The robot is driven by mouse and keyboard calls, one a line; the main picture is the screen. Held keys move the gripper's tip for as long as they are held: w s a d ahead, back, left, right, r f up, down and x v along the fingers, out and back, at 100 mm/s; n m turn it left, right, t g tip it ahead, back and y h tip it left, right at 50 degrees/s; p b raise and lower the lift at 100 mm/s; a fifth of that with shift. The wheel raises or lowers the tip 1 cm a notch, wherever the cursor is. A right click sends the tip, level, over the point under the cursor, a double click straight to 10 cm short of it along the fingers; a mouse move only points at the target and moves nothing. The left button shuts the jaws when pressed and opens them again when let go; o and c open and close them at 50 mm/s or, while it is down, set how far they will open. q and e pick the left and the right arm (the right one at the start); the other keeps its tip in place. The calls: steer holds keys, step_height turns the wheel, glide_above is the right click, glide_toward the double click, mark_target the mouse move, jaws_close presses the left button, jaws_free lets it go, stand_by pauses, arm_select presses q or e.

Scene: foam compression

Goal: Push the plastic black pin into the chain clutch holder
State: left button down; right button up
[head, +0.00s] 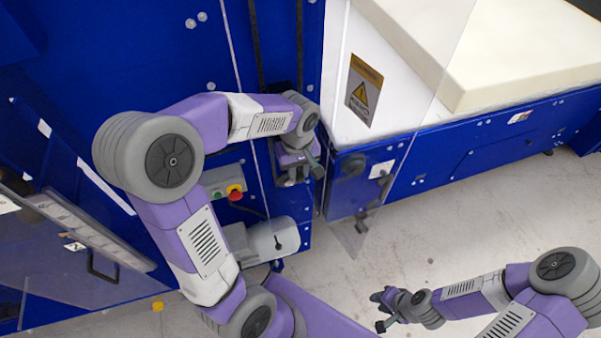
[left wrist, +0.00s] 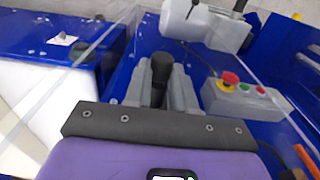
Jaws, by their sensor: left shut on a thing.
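My left gripper (head: 292,180) is beside the blue machine's front, near the corner where the conveyor begins. In the left wrist view, its grey fingers (left wrist: 161,92) are shut on the black pin (left wrist: 160,68), whose rounded top shows between them. The pin's lower end is hidden by the fingers. I cannot make out the chain clutch holder for sure; the arm and gripper cover that part of the machine in the head view. My right gripper (head: 380,311) is low at the right over the floor, with its fingers apart and empty.
A control box with a red emergency button (head: 234,190) is just left of the left gripper. A grey motor (head: 270,240) juts out below it. A clear panel (head: 352,225) hangs to the right. A cream foam block (head: 520,60) lies on the conveyor. The floor around the right gripper is clear.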

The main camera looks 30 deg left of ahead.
arm_select(q)
steer(key=shift+a+f, duration=0.25)
steer(key=shift+f, duration=0.05)
steer(key=shift+w+a, duration=0.1)
stand_by(0.6)
steer(key=c, duration=0.9)
jaws_free()
steer(key=shift+o, duration=0.2)
steer(key=shift+s+d+f+b, duration=0.25)
steer(key=shift+s+d+b, duration=0.1)
steer(key=shift+s+d, duration=0.2)
steer(key=shift+s+d, duration=0.1)
steer(key=shift+d, duration=0.05)
steer(key=shift+s+d+r, duration=0.1)
steer(key=shift+s+d, duration=0.8)
steer(key=shift+d, duration=0.05)
